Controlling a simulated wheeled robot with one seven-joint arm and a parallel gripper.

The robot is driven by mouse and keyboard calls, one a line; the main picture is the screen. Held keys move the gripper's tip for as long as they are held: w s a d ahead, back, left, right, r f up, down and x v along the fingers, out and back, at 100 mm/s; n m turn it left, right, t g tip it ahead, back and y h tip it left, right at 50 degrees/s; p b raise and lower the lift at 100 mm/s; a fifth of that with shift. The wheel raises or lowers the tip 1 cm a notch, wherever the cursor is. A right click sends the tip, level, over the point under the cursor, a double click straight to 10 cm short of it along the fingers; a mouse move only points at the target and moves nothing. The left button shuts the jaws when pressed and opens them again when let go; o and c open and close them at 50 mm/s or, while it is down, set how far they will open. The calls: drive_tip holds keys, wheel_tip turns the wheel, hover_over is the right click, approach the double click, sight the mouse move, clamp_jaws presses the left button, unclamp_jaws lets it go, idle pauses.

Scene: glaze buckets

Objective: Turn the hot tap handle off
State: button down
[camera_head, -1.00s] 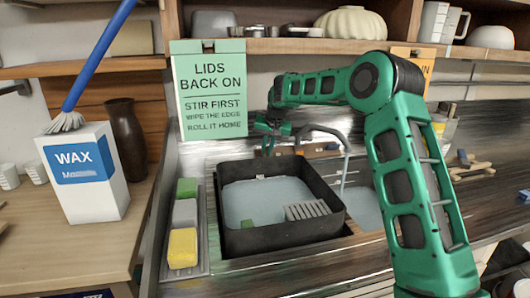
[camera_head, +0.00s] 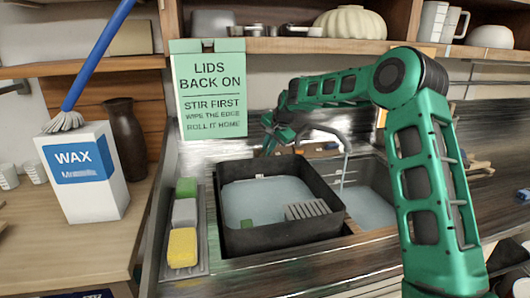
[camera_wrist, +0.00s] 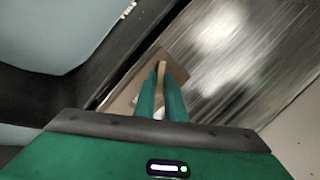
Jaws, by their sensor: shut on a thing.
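The handle is hidden in the head view.
The black basin (camera_head: 283,237) of pale liquid stands in front of my gripper, with a second pool (camera_head: 370,208) on its right. A green sign (camera_head: 210,90) stands behind left. A sponge tray (camera_head: 201,255) lies left. A shelf (camera_head: 290,46) runs above.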

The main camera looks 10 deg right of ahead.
drive_tip(key=m, duration=0.3)
drive_tip(key=shift+s+t, duration=0.1)
drive_tip(key=shift+t, duration=0.3)
drive_tip(key=shift+s+m+y, duration=0.1)
drive_tip(key=shift+m+y, duration=0.2)
drive_tip(key=shift+m, duration=1.6)
drive_tip(key=shift+t, duration=0.4)
drive_tip(key=c, duration=1.8)
unclamp_jaws()
drive_tip(key=shift+f, duration=0.1)
drive_tip(key=v, duration=1)
drive_tip(key=shift+r, duration=0.35)
